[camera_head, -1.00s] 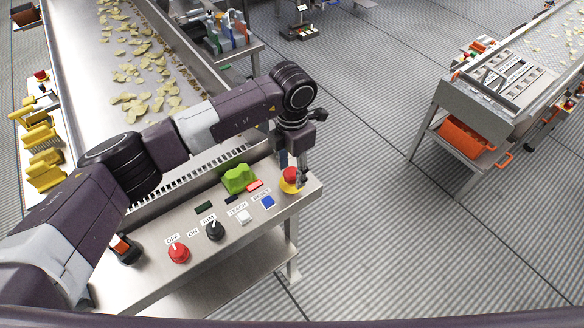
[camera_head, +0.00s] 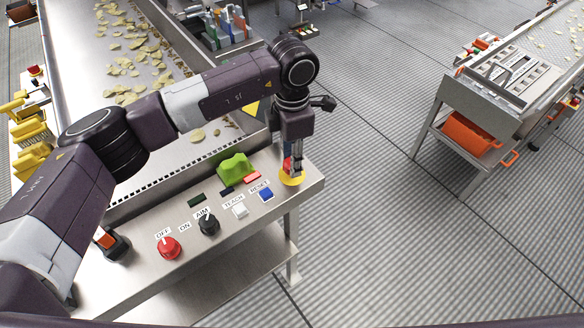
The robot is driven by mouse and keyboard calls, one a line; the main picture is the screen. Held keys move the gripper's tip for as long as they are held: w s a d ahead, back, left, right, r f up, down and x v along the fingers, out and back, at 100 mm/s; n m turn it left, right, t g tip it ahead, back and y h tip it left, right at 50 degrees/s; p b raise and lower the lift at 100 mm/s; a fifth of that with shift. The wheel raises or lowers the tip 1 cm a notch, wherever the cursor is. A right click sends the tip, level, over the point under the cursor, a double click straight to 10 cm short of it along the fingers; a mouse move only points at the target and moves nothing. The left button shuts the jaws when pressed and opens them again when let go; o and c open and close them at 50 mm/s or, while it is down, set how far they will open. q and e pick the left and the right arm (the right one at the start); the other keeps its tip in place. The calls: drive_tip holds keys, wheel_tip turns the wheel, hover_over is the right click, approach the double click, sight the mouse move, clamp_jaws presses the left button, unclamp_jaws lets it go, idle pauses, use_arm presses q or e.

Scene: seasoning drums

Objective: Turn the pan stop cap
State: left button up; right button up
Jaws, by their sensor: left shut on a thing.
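The red stop cap (camera_head: 287,164) sits on a yellow round base (camera_head: 292,181) at the far right corner of the steel control panel (camera_head: 225,255). My left gripper (camera_head: 293,168) points straight down over the cap and is shut on it. The fingers hide most of the cap, and only a little red shows beside them. How far the cap is turned cannot be seen. My right gripper is not in view.
A conveyor with chips (camera_head: 125,60) lies behind.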

use_arm(q)
drive_tip(key=m+b, duration=0.2)
drive_tip(key=b, duration=0.2)
drive_tip(key=shift+f+m, duration=0.2)
drive_tip(key=shift+m, duration=0.2)
drive_tip(key=shift+r+m+b, duration=0.2)
drive_tip(key=shift+m+b, duration=0.4)
drive_tip(key=shift+r, duration=0.1)
drive_tip(key=o, duration=1.2)
drive_tip(key=shift+c, duration=0.2)
wheel_tip(320, 180, up, 12)
